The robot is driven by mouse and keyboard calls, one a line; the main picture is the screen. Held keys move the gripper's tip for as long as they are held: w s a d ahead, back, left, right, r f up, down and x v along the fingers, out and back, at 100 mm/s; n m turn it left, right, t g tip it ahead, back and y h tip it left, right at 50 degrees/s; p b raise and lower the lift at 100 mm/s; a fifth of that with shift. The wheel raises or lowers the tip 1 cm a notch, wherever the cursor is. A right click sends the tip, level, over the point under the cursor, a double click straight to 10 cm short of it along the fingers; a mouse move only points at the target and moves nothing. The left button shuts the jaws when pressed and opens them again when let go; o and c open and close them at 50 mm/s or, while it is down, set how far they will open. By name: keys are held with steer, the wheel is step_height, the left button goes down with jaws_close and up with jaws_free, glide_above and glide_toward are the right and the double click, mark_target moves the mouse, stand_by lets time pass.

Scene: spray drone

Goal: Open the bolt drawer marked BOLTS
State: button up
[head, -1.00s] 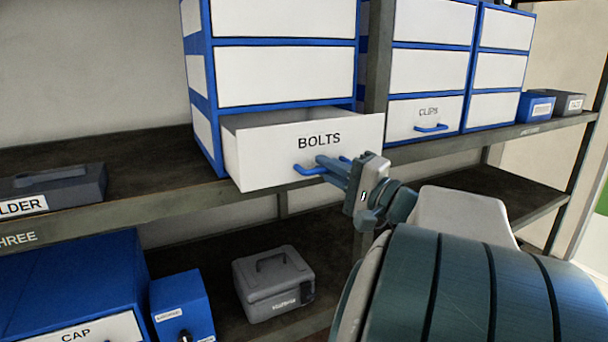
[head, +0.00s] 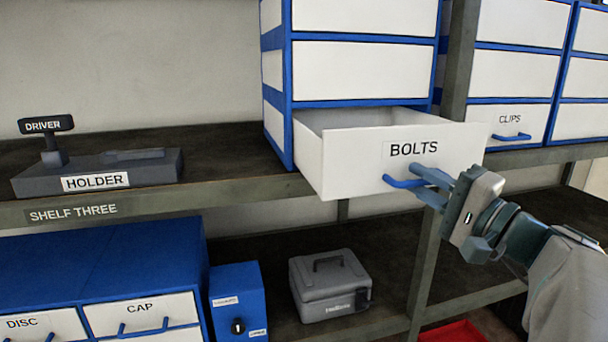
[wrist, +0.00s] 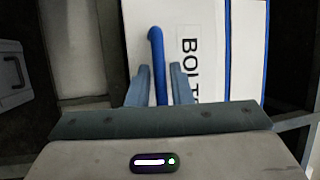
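The bolt drawer (head: 350,165), white and marked BOLTS, sticks out of the bottom of a blue-and-white cabinet. Its top is open, but its contents are hidden from this angle. Its blue bar handle (head: 398,184) is low on the front. My gripper (head: 430,184) is at the handle, with one finger on each side of it. In the wrist view the handle (wrist: 157,50) runs between the two fingers of my gripper (wrist: 160,85), which are close together around it.
A shelf post (head: 455,75) stands right of the cabinet, beside a drawer marked CLIPS (head: 510,124). A holder (head: 95,172) with a driver is on the left. Below are a blue DISC and CAP drawer unit (head: 100,260), a blue box (head: 236,300) and a grey case (head: 330,285).

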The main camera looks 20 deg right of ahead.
steer(key=b+v, duration=0.1)
steer(key=v, duration=1.3)
steer(key=shift+w, duration=0.15)
steer(key=w+a+f+n+g+y+p, duration=0.25)
steer(key=w+a+f+g+p, duration=0.25)
steer(key=w+a+g, duration=0.45)
steer(key=s+a+f+n+g+h+p, duration=0.1)
steer(key=a+f+n+g+h+p, duration=0.2)
steer(key=a, duration=0.4)
steer(key=s+a+f+n+g+h+p, duration=0.2)
steer(key=a+f+n+g+h+p, duration=0.1)
steer(key=a+n+h+p, duration=0.3)
steer(key=shift+a+f+n+p, duration=0.3)
steer(key=shift+a+f+n, duration=0.25)
steer(key=shift+a+n, duration=0.1)
